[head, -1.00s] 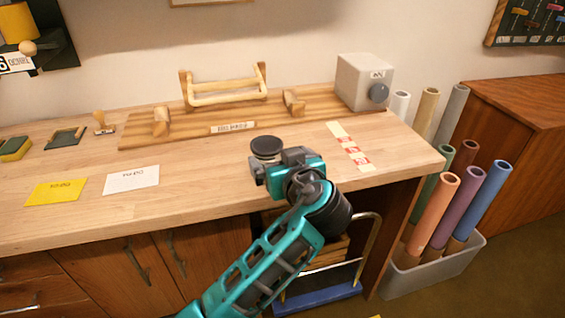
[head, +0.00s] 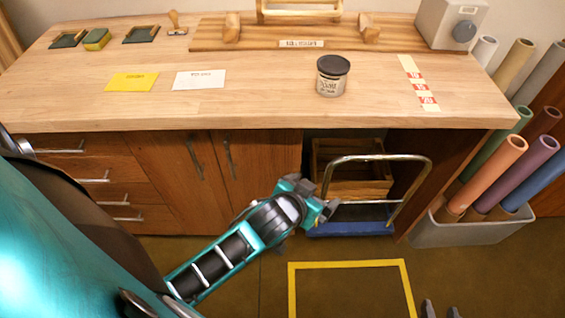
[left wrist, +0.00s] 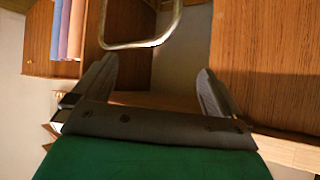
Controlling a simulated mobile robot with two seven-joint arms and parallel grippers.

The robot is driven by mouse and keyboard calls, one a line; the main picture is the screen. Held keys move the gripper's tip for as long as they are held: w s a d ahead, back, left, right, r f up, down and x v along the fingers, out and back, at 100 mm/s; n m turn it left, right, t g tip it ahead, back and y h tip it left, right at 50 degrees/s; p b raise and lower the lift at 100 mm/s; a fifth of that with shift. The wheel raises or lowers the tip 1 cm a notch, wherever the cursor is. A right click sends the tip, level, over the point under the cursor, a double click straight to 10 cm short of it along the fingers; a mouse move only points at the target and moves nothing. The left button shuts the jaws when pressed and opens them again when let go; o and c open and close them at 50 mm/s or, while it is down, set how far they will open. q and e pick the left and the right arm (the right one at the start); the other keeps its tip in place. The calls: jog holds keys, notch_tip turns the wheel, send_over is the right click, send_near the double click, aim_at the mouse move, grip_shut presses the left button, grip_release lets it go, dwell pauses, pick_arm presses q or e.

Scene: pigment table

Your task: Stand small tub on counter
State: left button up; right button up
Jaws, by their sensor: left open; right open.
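The small tub (head: 331,84), a cream labelled tub with a dark lid, stands upright on the wooden counter (head: 260,104), towards its front right. Nothing touches it. My left gripper (head: 323,209) is below the counter's front edge, in front of the cabinets, apart from the tub. In the left wrist view its two fingers (left wrist: 155,90) are spread with nothing between them. The tub is not in that view. Two dark fingertips of my right gripper (head: 440,309) show apart at the bottom edge of the head view; the rest is out of frame.
A red-and-white strip (head: 420,87) lies right of the tub, and white (head: 199,79) and yellow (head: 131,82) cards lie left. A wooden rack (head: 300,40) is behind. A blue cart with a metal handle (head: 376,158) stands under the counter. A grey bin (head: 468,232) holds rolls.

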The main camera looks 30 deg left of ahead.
pick_arm(q)
jog(key=s+a+f+m+h, duration=0.1)
jog(key=s+a+f, duration=0.1)
jog(key=s, duration=0.7)
jog(key=shift+a+f+h, duration=0.2)
jog(key=shift+f+h, duration=0.1)
jog(key=shift+f, duration=0.55)
jog(key=shift+c, duration=0.4)
